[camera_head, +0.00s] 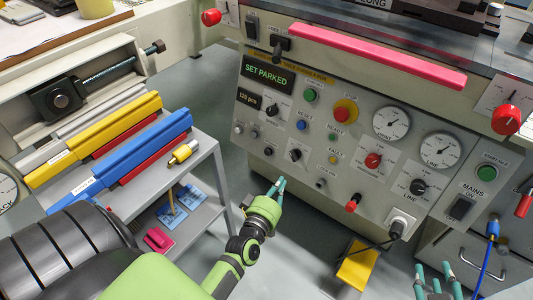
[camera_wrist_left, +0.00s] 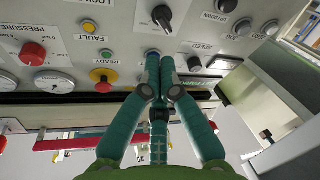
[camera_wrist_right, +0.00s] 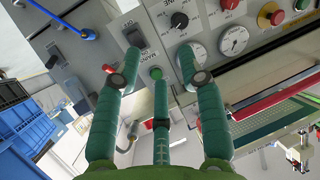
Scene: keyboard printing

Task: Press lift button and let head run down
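The grey control panel (camera_head: 345,185) faces me with its buttons, knobs and gauges. No label reading LIFT is legible. An UP/DOWN label (camera_wrist_left: 214,17) shows in the left wrist view, beside a black control. A display (camera_head: 268,74) reads SET PARKED. My left gripper (camera_head: 279,184) is in front of the panel's lower part, its fingertips together and empty. In its wrist view the tips overlap the panel near the blue reset button (camera_head: 301,125); contact cannot be told. My right gripper (camera_head: 435,277) is low at the right, fingers apart and empty. The machine's head cannot be identified.
A red emergency stop (camera_head: 345,111) and a green button (camera_head: 310,95) are on the panel. A red bar (camera_head: 375,55) runs above it. A grey shelf (camera_head: 205,155) with yellow and blue bars stands left.

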